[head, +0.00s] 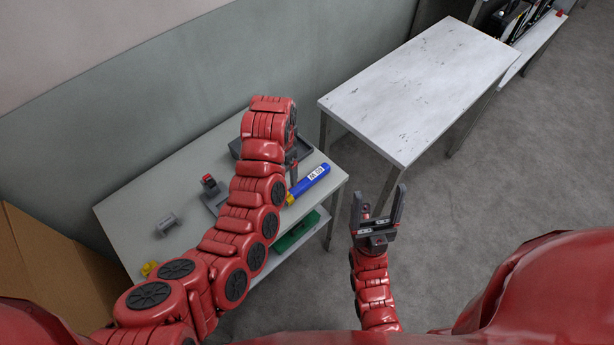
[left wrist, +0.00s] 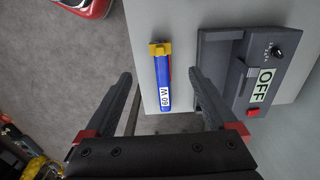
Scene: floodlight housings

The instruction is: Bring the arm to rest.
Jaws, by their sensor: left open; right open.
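My left arm reaches over the grey worktable (head: 130,205). Its gripper is mostly hidden behind the arm in the head view. In the left wrist view my left gripper (left wrist: 159,76) is open, its fingers apart on either side of a blue bar with a yellow end and a white label (left wrist: 163,88). Nothing is seen held, and I cannot tell the height above it. The bar also shows in the head view (head: 312,180), near the table's right edge. My right gripper (head: 379,208) is open and empty, fingers pointing away from me, over the floor.
A dark grey housing marked OFF (left wrist: 238,78), with a red button, lies right of the bar. A grey spool (head: 167,224) and a red-topped device (head: 209,182) are on the worktable. A bare white table (head: 425,85) stands at the right. Open floor (head: 500,185) lies before it.

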